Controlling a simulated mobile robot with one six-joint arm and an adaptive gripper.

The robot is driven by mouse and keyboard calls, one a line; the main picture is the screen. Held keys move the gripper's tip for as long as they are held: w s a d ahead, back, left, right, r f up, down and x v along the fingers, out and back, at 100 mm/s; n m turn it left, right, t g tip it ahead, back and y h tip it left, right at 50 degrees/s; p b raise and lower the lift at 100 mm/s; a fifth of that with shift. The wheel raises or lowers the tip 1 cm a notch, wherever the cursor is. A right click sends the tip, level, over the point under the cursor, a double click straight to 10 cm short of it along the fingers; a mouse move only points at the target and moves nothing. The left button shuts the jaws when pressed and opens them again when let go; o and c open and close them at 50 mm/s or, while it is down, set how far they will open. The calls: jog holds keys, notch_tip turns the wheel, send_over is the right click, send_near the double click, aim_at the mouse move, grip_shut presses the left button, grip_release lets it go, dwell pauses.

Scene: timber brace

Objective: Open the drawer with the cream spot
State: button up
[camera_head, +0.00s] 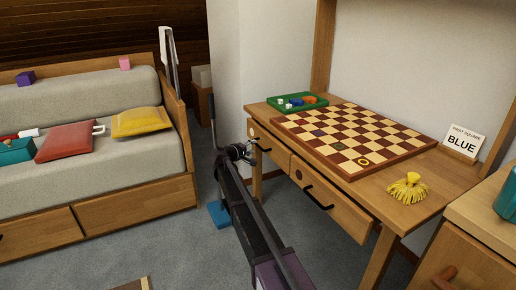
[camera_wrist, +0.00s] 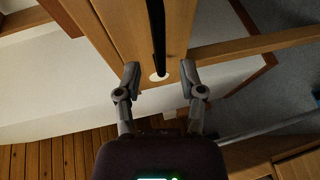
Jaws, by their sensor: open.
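The desk has two wooden drawers. The left drawer (camera_head: 275,152) is partly hidden by my gripper (camera_head: 256,150), which is at its front. The right drawer (camera_head: 334,203) has a dark bar handle and looks shut. In the wrist view, a cream spot (camera_wrist: 158,77) shows on a wooden drawer front (camera_wrist: 178,30), beside the end of a black bar handle (camera_wrist: 157,35). My gripper also shows there (camera_wrist: 160,70), open and empty, with one finger on each side of the handle's end. I cannot tell whether the fingers touch it.
On the desk (camera_head: 375,195) are a chessboard (camera_head: 350,138), a green tray (camera_head: 284,107) with small pieces, a yellow tassel (camera_head: 407,189) and a sign (camera_head: 462,140). A sofa (camera_head: 90,110) stands left. A cabinet (camera_head: 465,258) is at the right front. Carpet before the desk is partly clear.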

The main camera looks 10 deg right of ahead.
aim_at(257, 145)
jog(key=shift+b+x, duration=0.3)
jog(key=shift+x, duration=1.7)
grip_shut()
